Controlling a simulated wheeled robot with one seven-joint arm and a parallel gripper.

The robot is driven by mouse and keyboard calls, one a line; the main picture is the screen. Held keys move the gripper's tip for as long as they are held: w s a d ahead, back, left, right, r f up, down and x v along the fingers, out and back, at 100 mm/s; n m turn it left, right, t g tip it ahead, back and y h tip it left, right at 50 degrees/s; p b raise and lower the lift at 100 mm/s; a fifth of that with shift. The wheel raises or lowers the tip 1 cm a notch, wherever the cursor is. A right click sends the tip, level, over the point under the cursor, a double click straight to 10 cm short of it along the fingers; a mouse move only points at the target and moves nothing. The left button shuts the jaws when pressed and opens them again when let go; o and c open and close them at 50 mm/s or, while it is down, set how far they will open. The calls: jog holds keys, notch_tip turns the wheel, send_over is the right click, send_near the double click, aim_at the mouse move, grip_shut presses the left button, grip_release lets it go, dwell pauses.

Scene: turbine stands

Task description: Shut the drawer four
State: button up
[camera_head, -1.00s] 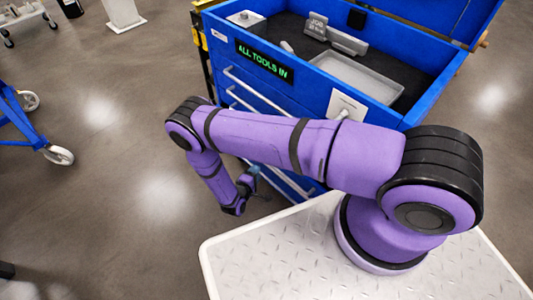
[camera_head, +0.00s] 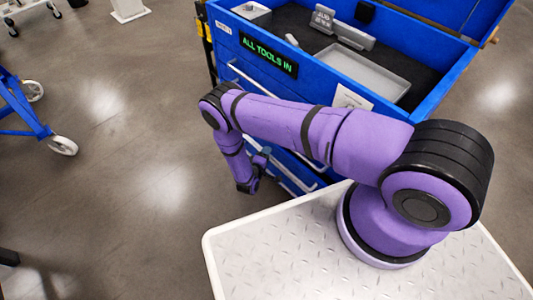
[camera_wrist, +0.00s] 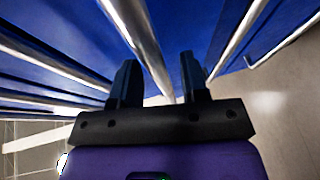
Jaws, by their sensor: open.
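The blue tool cabinet (camera_head: 306,88) stands at the upper middle of the head view, with several drawers and long silver bar handles on its front. My arm covers much of that front, and I cannot read which drawer is number four or how far it stands out. My gripper (camera_head: 258,168) is low in front of the cabinet's lower drawers. In the wrist view my gripper (camera_wrist: 158,80) is open and empty, its two dark fingers pointing at the blue drawer fronts. A silver handle (camera_wrist: 137,35) runs behind and between the fingers; whether they touch it is unclear.
The cabinet's open top holds a grey tray (camera_head: 362,72) and a lit sign (camera_head: 268,55) reading "ALL TOOLS IN" is on its front. A blue wheeled cart (camera_head: 22,112) stands at the left. The floor (camera_head: 130,190) between is clear.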

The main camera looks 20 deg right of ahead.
jog(key=shift+w+d, duration=0.35)
grip_shut()
jog(key=shift+w+d, duration=0.3)
jog(key=shift+d, duration=0.4)
jog(key=shift+w+d, duration=0.25)
jog(key=shift+d, duration=0.4)
jog(key=shift+w+d, duration=0.3)
jog(key=shift+d, duration=0.4)
grip_release()
jog(key=v, duration=1)
jog(key=shift+s+a, duration=0.2)
jog(key=shift+s, duration=0.1)
jog(key=shift+r, duration=0.1)
